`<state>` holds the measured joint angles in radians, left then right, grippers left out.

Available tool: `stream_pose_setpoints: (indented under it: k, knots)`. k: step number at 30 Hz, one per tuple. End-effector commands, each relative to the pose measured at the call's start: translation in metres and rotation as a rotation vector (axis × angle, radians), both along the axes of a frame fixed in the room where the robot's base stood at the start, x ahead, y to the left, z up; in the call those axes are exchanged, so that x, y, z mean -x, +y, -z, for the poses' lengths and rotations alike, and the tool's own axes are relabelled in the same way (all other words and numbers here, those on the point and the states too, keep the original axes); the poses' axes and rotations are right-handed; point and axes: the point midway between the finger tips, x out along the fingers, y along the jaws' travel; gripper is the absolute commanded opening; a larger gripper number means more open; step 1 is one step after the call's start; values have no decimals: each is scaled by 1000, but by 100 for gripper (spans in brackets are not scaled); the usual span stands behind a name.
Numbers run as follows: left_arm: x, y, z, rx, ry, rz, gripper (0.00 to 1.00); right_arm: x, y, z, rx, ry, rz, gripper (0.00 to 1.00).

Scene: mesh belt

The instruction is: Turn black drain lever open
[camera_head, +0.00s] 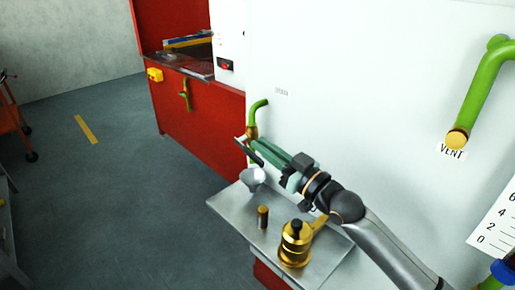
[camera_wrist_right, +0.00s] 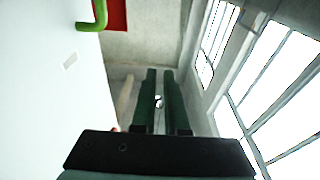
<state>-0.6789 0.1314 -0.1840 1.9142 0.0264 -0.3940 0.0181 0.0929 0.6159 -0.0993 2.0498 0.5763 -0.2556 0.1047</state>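A green drain pipe (camera_head: 258,105) comes out of the white wall in the head view, with a brass valve (camera_head: 251,132) on it. A thin dark bar (camera_head: 248,151), apparently the black drain lever, slants down to the right below the valve. My right gripper (camera_head: 264,147) is beside the valve and bar, its green fingers pointing toward them. In the right wrist view my right gripper (camera_wrist_right: 159,75) shows a narrow gap between its fingers, with nothing clearly held. The lever cannot be made out there, and contact is unclear. My left gripper is out of view.
A metal shelf (camera_head: 228,204) below holds a pale funnel-like cup (camera_head: 252,179), a small brass cylinder (camera_head: 263,217) and a brass pot (camera_head: 294,243). A green vent pipe (camera_head: 482,90) juts out at right. The floor (camera_head: 120,185) at left is mostly clear.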

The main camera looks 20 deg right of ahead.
Motion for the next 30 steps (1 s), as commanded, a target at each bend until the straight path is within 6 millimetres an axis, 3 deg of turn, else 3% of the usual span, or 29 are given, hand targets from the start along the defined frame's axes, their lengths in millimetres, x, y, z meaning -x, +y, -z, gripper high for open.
stream_pose_setpoints:
  k: [3,10,17,30]
  knots:
    - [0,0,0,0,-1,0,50,9,-34,27,37,71,3,0]
    - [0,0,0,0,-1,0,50,20,-67,46,55,144,-1,0]
    - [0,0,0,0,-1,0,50,14,-69,46,52,149,0,0]
    - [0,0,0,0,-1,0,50,-33,-51,45,51,148,0,0]
